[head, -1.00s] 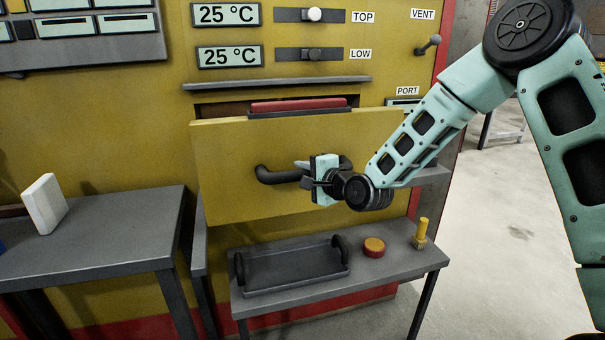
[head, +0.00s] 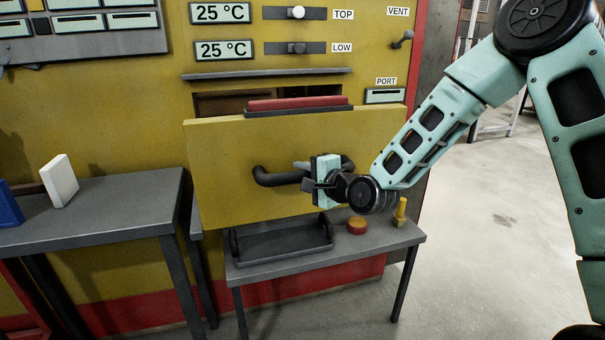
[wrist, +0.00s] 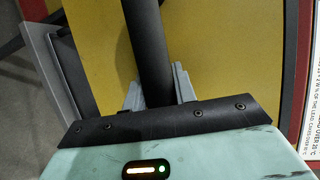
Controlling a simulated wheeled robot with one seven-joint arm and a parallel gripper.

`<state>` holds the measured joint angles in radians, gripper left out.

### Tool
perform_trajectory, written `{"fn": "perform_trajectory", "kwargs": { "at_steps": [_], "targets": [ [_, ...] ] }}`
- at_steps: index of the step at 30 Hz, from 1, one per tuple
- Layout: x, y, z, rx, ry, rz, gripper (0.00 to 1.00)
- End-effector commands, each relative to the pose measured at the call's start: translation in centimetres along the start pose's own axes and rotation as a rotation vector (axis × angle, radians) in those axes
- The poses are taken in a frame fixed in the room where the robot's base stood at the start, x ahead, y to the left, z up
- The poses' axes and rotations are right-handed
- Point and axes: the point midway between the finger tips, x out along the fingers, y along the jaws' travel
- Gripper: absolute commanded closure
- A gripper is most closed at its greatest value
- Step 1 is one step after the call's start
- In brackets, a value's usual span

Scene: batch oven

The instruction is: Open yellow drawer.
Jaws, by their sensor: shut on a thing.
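The yellow drawer (head: 230,150) stands out from the yellow oven front in the head view, with a dark gap behind its top edge. Its black bar handle (head: 272,177) runs across the middle of its face. My gripper (head: 308,176) is shut on this handle, around its middle to right part. In the wrist view the handle (wrist: 147,50) passes between my two grey fingers (wrist: 157,92), with the yellow drawer face (wrist: 210,60) behind. A red bar on a dark base (head: 298,103) shows at the drawer's top edge. The drawer's inside is mostly hidden.
Below the drawer is a grey bench (head: 300,268) with a dark tray (head: 280,246), a red button (head: 357,225) and a yellow peg (head: 400,211). At left, a grey table (head: 100,212) holds a white block (head: 59,181) and a blue block (head: 8,205). Open floor lies at right.

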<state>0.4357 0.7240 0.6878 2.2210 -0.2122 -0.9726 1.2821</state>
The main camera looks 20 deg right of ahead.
Motion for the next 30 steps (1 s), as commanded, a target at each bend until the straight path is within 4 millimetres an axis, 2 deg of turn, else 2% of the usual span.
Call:
{"fn": "perform_trajectory", "kwargs": {
  "at_steps": [15,16,18,26,30],
  "targets": [
    [-0.2,0.2,0.11,0.001,-0.001,0.004,1.0],
    [-0.2,0.2,0.11,0.001,-0.001,0.004,0.67],
    [-0.19,0.18,0.1,0.001,-0.001,0.003,0.51],
    [-0.2,0.07,0.07,0.0,0.0,0.001,0.51],
    [-0.99,-0.02,0.02,0.0,0.0,0.002,0.51]
  ]
}}
